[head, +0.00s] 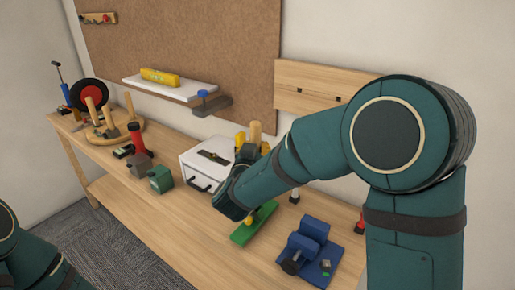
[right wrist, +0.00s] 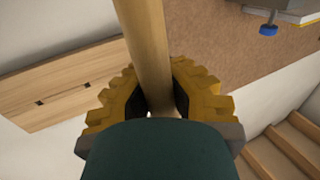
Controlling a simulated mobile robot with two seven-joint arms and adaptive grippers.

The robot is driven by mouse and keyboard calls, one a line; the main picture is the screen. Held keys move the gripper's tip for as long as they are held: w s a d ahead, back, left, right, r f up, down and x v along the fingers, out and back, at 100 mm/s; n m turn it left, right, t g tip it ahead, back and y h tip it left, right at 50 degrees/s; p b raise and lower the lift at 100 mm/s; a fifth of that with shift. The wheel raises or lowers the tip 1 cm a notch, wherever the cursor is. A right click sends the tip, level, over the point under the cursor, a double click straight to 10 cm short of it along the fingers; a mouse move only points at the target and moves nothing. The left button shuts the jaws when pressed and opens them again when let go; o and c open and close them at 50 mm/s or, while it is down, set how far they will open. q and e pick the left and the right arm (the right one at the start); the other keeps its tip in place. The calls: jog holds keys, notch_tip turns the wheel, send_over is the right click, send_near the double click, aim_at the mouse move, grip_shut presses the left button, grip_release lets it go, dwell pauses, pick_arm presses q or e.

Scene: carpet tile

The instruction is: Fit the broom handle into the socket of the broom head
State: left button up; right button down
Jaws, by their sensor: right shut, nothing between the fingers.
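The wooden broom handle (head: 255,133) stands up behind my right wrist in the head view; only its top shows. In the right wrist view the handle (right wrist: 146,40) runs from the top edge down to the fingers. My right gripper (right wrist: 158,88), with yellow fingers, is shut right at the handle; no firm hold on it can be made out. In the head view this gripper (head: 252,148) is partly hidden by my arm. The green broom head (head: 246,234) lies on the bench below, with a yellow socket (head: 249,221). Whether handle and socket meet is hidden. My left gripper is out of view.
A white box (head: 195,160) stands just left of my right wrist. A blue vise (head: 309,240) sits to the right of the broom head. A green block (head: 160,179) and other tools are further left. A wall shelf (head: 165,87) hangs behind. The bench front is clear.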

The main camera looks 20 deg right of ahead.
jog(key=shift+f+b, duration=2)
jog(key=shift+f, duration=0.8)
jog(key=c, duration=1.1)
grip_release()
jog(key=shift+o, duration=0.2)
jog(key=shift+s, duration=0.1)
jog(key=v, duration=1.2)
